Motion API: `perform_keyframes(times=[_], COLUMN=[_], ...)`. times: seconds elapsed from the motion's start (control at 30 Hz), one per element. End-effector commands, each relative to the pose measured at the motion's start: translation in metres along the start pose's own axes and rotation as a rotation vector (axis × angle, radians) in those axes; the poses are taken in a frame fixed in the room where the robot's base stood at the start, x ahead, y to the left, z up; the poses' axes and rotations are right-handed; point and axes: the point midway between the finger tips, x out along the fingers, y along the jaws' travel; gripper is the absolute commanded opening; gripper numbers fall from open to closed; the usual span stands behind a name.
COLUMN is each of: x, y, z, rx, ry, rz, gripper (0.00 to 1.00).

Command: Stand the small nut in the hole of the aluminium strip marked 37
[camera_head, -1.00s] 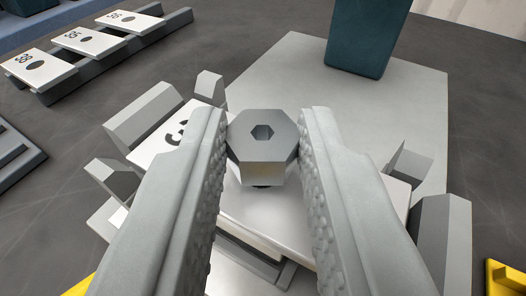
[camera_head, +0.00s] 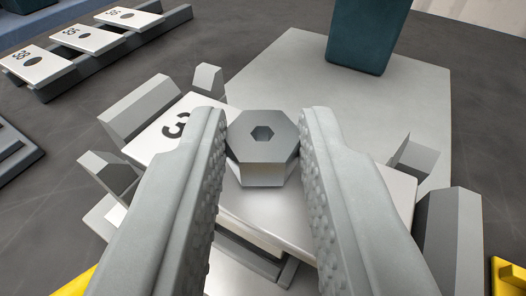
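The small nut (camera_head: 262,172) is a grey hexagonal piece with a hexagonal socket in its top face. It is upright between the fingertips of my gripper (camera_head: 263,146), which is shut on it by its left and right sides. Right under it is the shiny aluminium strip (camera_head: 270,212). A black "3" shows on the strip at left, and any further digit is hidden behind my left finger. The strip's hole is hidden beneath the nut. The nut's base looks at or very close to the strip's surface; I cannot tell how deep it is.
Grey angled blocks (camera_head: 449,235) stand around the strip on both sides. A light grey plate (camera_head: 340,100) lies behind, with a dark teal block (camera_head: 368,38) on it. Other numbered strips (camera_head: 92,40) sit on a rack at upper left. Yellow parts (camera_head: 508,277) show at lower right.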

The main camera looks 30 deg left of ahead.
Motion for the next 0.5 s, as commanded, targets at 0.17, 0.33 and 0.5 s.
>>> perform_keyframes(times=[0.17,0.33,0.5], x=[0.0000,0.0000,-0.0044], y=[0.0000,0.0000,0.0002], z=[-0.0001,0.0000,-0.0001], rx=[0.000,0.000,0.000], ry=[0.000,0.000,0.000], rz=[0.000,0.000,0.000], gripper=[0.48,0.48,0.48])
